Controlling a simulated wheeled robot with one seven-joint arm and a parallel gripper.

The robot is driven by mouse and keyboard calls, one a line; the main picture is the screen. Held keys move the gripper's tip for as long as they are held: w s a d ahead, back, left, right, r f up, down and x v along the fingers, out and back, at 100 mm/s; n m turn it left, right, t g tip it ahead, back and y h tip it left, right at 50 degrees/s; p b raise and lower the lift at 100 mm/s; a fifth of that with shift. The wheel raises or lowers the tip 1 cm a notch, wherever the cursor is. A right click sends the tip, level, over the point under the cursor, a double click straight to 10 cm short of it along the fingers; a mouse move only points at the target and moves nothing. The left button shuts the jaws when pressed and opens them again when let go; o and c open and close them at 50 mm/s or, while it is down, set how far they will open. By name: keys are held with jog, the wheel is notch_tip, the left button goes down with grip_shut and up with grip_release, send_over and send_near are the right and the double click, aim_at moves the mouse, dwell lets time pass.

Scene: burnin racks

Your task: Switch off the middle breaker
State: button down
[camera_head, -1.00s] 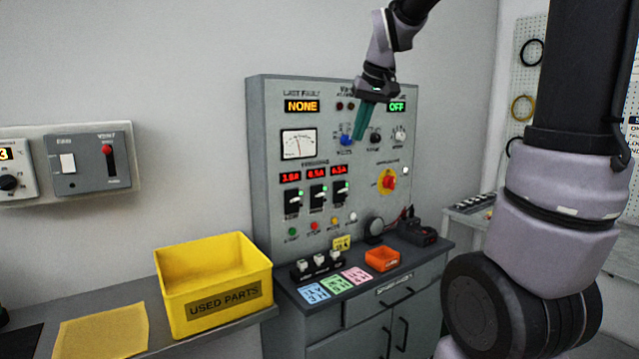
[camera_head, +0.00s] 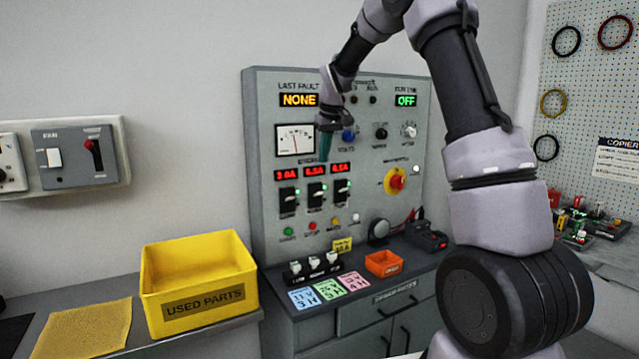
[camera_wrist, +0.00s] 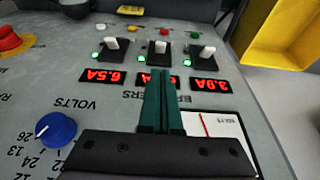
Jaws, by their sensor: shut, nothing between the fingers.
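Three black breakers with white levers sit in a row on the grey panel (camera_head: 262,150). The middle breaker (camera_head: 316,194) is below the centre red readout and also shows in the upside-down wrist view (camera_wrist: 163,50). The left breaker (camera_head: 288,199) shows at right in the wrist view (camera_wrist: 207,54); the right breaker (camera_head: 341,190) shows at left there (camera_wrist: 112,49). A green lamp is lit beside each. My gripper (camera_head: 324,160) has its teal fingers shut and empty. Its tips (camera_wrist: 160,72) partly cover the middle readout, just above the middle breaker and apparently apart from it.
A blue volts knob (camera_head: 349,134) and a red stop button on yellow (camera_head: 396,181) are to the right on the panel. Below stand an orange bin (camera_head: 383,263) and coloured cards on the bench. A yellow used-parts bin (camera_head: 197,283) is at left.

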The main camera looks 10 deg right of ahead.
aim_at(318, 194)
jog(key=x, duration=1)
jog(key=shift+s+d+f+t+y, duration=0.25)
jog(key=shift+s+t, duration=0.25)
jog(key=shift+t, duration=0.4)
jog(key=shift+s+f+t+y, duration=0.25)
jog(key=shift+s+t, duration=0.1)
jog(key=shift+t, duration=0.15)
jog(key=shift+s+d+f, duration=0.1)
jog(key=shift+s+f, duration=0.15)
jog(key=shift+f, duration=0.2)
jog(key=shift+s+d+f, duration=0.1)
jog(key=shift+s+f, duration=0.15)
jog(key=shift+f, duration=0.15)
jog(key=shift+w+r, duration=0.1)
jog(key=shift+w, duration=0.05)
